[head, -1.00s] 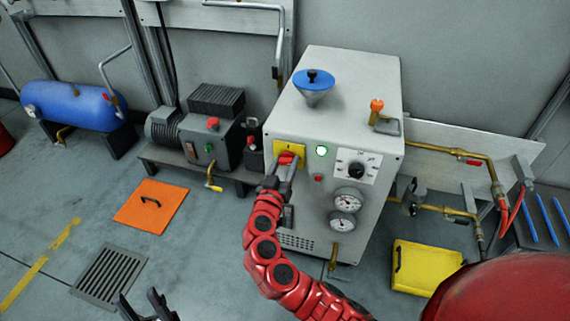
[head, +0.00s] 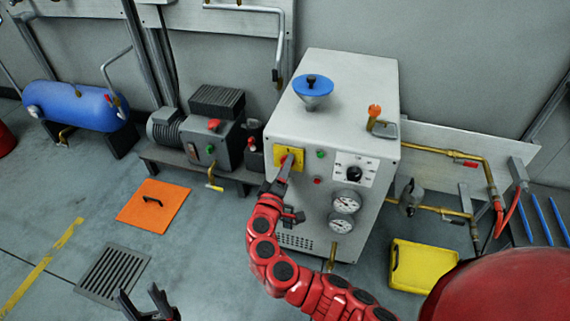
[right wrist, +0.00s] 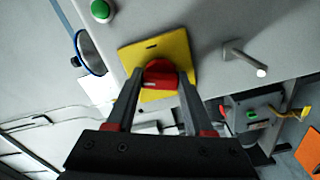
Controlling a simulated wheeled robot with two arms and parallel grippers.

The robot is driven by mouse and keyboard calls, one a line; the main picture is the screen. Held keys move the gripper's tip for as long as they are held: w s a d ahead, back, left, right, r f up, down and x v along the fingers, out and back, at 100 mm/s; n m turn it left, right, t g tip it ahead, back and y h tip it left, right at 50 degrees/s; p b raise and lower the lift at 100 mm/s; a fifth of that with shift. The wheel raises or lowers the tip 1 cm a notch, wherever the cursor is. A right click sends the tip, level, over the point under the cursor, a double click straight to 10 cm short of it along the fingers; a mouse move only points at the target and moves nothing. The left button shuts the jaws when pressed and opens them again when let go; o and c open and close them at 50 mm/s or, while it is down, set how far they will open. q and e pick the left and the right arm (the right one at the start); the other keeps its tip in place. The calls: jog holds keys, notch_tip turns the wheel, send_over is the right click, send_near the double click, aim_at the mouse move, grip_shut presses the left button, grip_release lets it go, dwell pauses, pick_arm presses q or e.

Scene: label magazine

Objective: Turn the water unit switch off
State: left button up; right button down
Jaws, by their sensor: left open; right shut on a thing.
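The grey water unit (head: 330,110) stands in the middle of the head view. Its red rotary switch (right wrist: 158,74) sits on a yellow plate (head: 298,153) on the unit's front. My right gripper (head: 285,168) is shut on the red switch, one finger on each side of it in the right wrist view. The fingers partly hide the knob in the head view. A green lamp (head: 320,154) beside the plate looks dark and unlit. My left gripper (head: 139,292) is open and empty at the bottom left, far from the unit.
A dial with a black knob (head: 354,173), two gauges and a small red button are on the unit's front. A motor pump (head: 200,135) stands left of it. A yellow case (head: 423,266) lies on the floor to the right.

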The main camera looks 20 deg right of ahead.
jog(key=shift+n+p, duration=0.95)
jog(key=shift+n, duration=1.25)
jog(key=shift+c, duration=1.4)
grip_release()
jog(key=p+v, duration=0.1)
jog(key=v, duration=1.6)
jog(key=shift+a, duration=0.2)
jog(key=shift+s, duration=0.15)
